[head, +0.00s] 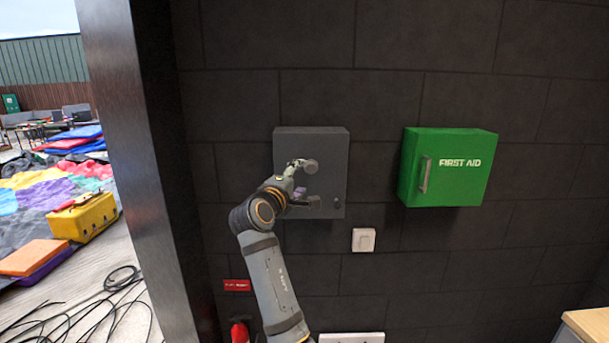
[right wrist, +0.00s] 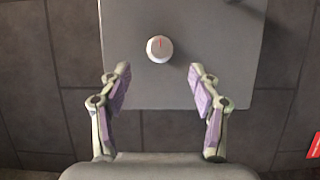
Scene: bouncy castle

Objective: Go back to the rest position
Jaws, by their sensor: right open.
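My right gripper (head: 308,184) is raised in front of a grey wall box (head: 330,150) in the head view. In the right wrist view its two fingers (right wrist: 163,92) are spread wide with nothing between them. The grey box (right wrist: 200,35) fills the top middle of that view. A round pale knob with a red mark (right wrist: 159,48) sits on the box, beyond the fingertips and apart from them. My left gripper is not in view.
A green first aid box (head: 447,168) hangs to the right on the dark block wall. A white switch (head: 363,240) is below the grey box. A dark post (head: 150,150) stands at left. Cables (head: 105,300) and a yellow toolbox (head: 85,217) lie beyond it. A wooden top (head: 588,323) is lower right.

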